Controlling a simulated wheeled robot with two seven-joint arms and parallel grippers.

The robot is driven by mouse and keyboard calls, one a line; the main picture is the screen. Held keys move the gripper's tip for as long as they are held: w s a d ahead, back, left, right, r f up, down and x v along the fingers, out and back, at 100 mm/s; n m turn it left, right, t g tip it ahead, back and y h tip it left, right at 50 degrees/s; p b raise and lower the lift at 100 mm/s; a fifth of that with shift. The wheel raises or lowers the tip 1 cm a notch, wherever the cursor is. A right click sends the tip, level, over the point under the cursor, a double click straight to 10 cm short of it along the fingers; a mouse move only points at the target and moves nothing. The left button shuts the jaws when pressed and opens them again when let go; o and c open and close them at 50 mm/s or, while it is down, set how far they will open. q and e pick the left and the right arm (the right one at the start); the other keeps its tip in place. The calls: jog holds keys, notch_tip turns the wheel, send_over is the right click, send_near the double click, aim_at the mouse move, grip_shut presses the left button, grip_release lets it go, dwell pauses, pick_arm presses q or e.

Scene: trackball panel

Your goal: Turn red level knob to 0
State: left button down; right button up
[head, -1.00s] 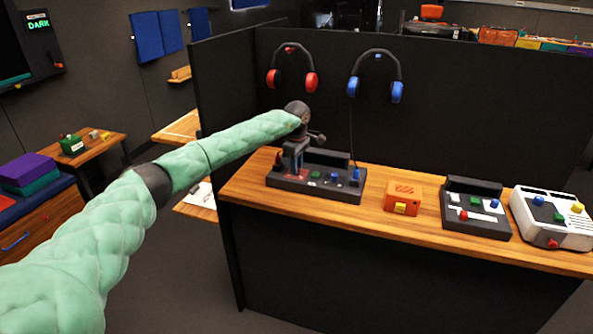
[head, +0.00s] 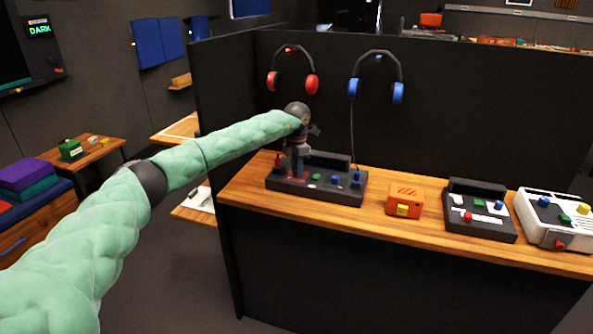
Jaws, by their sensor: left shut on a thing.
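The dark control panel (head: 342,190) stands at the left end of the wooden counter. It carries green and blue controls and a red-tipped part at its left end. My left gripper (head: 298,173) points down onto the left part of this panel, fingers shut on the red level knob. The fingers hide most of the knob; only a little red shows around their tips. The knob's pointer and scale are too small to read. My right gripper is not in view.
An orange box (head: 404,201), a second dark panel (head: 480,222) and a white console (head: 553,232) stand further right. Red headphones (head: 312,84) and blue headphones (head: 397,92) hang on the partition behind.

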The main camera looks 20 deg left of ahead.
pick_arm(q)
jog(key=n, duration=0.2)
jog(key=shift+r+n, duration=0.1)
jog(key=shift+n, duration=1.2)
jog(key=n, duration=0.5)
jog(key=shift+w+r, duration=0.1)
jog(key=n, duration=0.3)
jog(key=shift+n, duration=1)
jog(key=n, duration=0.3)
jog(key=shift+n, duration=1.2)
jog(key=shift+r+n, duration=0.1)
jog(key=shift+n, duration=0.8)
jog(key=shift+n+p, duration=0.45)
jog(key=shift+n, duration=1.55)
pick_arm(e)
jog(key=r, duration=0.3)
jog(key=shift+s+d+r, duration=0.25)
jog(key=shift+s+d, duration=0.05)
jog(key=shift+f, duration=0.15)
